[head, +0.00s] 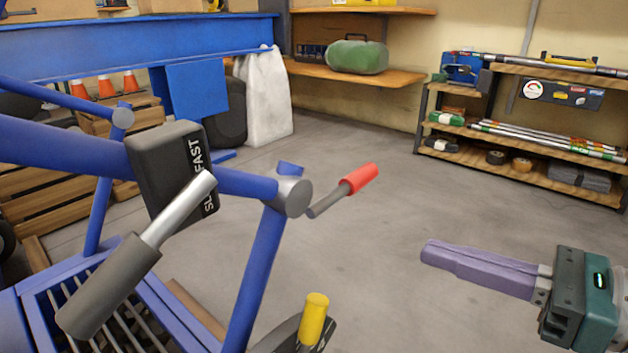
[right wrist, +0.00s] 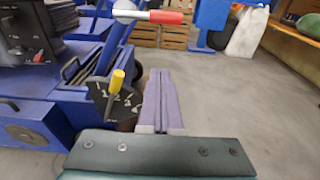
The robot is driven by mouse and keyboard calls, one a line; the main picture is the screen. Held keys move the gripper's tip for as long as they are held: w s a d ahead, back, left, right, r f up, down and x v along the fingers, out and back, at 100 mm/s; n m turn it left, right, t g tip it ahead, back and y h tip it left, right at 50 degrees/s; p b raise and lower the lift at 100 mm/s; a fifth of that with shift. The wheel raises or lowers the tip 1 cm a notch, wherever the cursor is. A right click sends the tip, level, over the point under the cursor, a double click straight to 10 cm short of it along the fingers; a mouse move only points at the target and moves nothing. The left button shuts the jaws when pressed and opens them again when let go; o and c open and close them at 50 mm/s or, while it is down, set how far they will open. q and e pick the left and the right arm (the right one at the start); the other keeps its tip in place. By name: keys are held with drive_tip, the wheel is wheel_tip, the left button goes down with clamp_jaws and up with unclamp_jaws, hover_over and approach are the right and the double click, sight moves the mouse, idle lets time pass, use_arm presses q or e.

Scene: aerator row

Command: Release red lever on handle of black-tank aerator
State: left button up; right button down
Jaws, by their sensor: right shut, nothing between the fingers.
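The red lever (head: 359,180) sticks out to the right from the end of the blue handle bar (head: 240,183), on a grey rod angled up. It also shows at the top of the right wrist view as a red grip (right wrist: 165,17) on a pale rod. My right gripper (head: 428,252) is at the lower right of the head view, apart from the lever, with its purple fingers together and empty. In the right wrist view the fingers (right wrist: 160,75) point forward, below the red lever. My left gripper is not in view. No black tank can be made out.
A yellow-tipped lever (head: 313,318) stands on a dial below the bar. A black box (head: 172,172) and a grey-gripped lever (head: 110,290) are on the machine at left. Shelves (head: 520,165) stand at the back right. The floor (head: 400,215) between is clear.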

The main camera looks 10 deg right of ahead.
sight(345, 189)
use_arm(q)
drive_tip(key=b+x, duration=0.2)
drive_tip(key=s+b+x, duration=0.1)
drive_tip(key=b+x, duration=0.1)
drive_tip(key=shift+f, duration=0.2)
use_arm(e)
drive_tip(key=x, duration=1)
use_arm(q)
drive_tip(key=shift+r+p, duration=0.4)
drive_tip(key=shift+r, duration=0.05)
use_arm(e)
drive_tip(key=r, duration=0.4)
drive_tip(key=shift+s+d, duration=0.2)
drive_tip(key=shift+d, duration=0.15)
